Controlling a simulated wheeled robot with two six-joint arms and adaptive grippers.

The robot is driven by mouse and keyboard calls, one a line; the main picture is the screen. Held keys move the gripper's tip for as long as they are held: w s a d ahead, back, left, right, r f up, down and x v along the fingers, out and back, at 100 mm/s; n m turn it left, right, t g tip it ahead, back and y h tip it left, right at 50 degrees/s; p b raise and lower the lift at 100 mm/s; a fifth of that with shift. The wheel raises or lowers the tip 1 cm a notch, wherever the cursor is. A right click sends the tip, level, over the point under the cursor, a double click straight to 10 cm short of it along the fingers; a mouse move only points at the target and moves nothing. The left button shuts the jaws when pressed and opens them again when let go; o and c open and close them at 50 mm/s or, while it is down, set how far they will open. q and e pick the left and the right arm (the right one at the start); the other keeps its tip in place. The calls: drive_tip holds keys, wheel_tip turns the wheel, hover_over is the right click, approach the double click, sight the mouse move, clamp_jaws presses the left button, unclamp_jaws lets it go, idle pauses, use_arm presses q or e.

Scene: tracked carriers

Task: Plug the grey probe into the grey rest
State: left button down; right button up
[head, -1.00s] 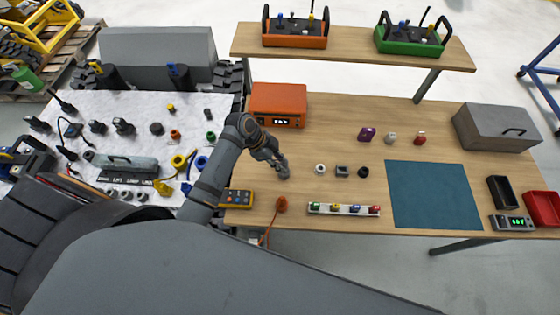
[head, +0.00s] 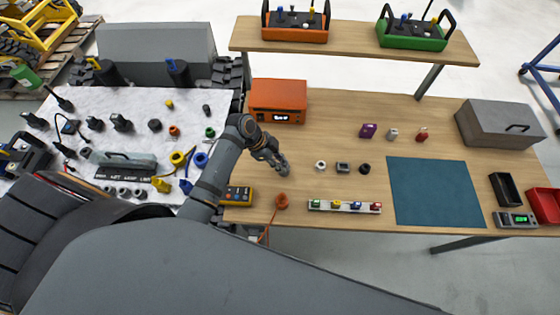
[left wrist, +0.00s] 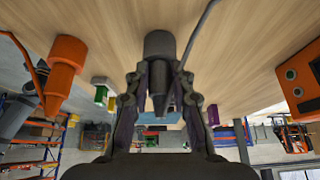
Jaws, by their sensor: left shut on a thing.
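My left gripper (head: 284,171) is low over the wooden table, left of a row of small parts. In the left wrist view the gripper (left wrist: 160,100) is shut on a grey tapered piece, which I take as the grey probe (left wrist: 160,88). A wider dark grey cylinder (left wrist: 158,44) lies in line with its far end; it may be the rest or the probe's own body, and I cannot tell which. A thin grey cable runs up beside it. In the head view the gripper hides the held piece. My right gripper is out of view.
An orange tapered piece with a cable (head: 281,201) stands nearby at the table's front edge; it also shows in the left wrist view (left wrist: 64,62). An orange box (head: 277,92) is behind. A white ring (head: 320,166), grey block (head: 343,167) and black ring (head: 364,169) lie right.

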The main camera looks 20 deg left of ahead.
use_arm(q)
drive_tip(key=shift+s+f, duration=0.1)
drive_tip(key=shift+f, duration=0.05)
drive_tip(key=c, duration=1.1)
unclamp_jaws()
drive_tip(key=v, duration=1.2)
